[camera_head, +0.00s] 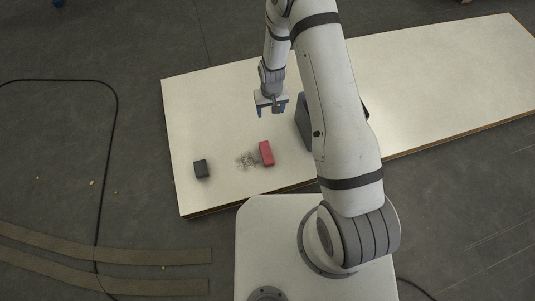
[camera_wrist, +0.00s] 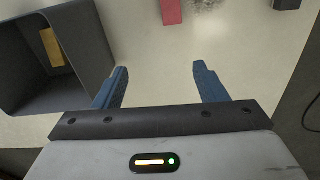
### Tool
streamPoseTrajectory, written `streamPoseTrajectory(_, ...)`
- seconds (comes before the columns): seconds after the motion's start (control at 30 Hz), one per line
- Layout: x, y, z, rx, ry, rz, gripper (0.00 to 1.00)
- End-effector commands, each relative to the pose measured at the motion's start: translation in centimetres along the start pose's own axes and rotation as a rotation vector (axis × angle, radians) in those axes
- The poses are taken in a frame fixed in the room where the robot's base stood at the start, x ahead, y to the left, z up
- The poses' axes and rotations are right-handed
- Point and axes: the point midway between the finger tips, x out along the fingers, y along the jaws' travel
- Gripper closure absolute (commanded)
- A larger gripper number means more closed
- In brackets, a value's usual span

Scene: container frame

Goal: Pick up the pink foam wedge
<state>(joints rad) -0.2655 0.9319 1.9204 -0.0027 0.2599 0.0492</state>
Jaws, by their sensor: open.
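The pink foam wedge (camera_head: 266,153) lies on the pale board, near its front edge. In the wrist view it (camera_wrist: 172,11) is cut off by the top edge. My gripper (camera_head: 271,110) is above the board, farther back than the wedge and apart from it. In the wrist view its two blue fingers (camera_wrist: 160,72) are spread with nothing between them.
A grey wiry tangle (camera_head: 246,159) lies just left of the wedge, and a dark block (camera_head: 201,168) farther left. A dark open bin (camera_head: 303,125), partly behind my arm, stands to the right; a tan piece (camera_wrist: 53,47) is inside.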

Motion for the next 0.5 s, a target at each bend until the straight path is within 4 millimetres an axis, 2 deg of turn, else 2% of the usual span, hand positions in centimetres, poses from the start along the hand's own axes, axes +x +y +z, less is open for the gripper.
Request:
streamPoseTrajectory(0.03,4.0,-0.6,0.5,-0.012,-0.014,0.000,0.35)
streamPoseTrajectory(0.1,7.8,-1.4,1.0,-0.025,-0.020,0.000,0.35)
streamPoseTrajectory(0.2,12.4,-2.1,1.9,-0.039,-0.024,0.000,0.35)
streamPoseTrajectory(0.3,15.6,-2.7,2.7,-0.050,-0.028,0.000,0.35)
streamPoseTrajectory(0.5,18.6,-3.1,3.5,-0.059,-0.029,0.000,0.35)
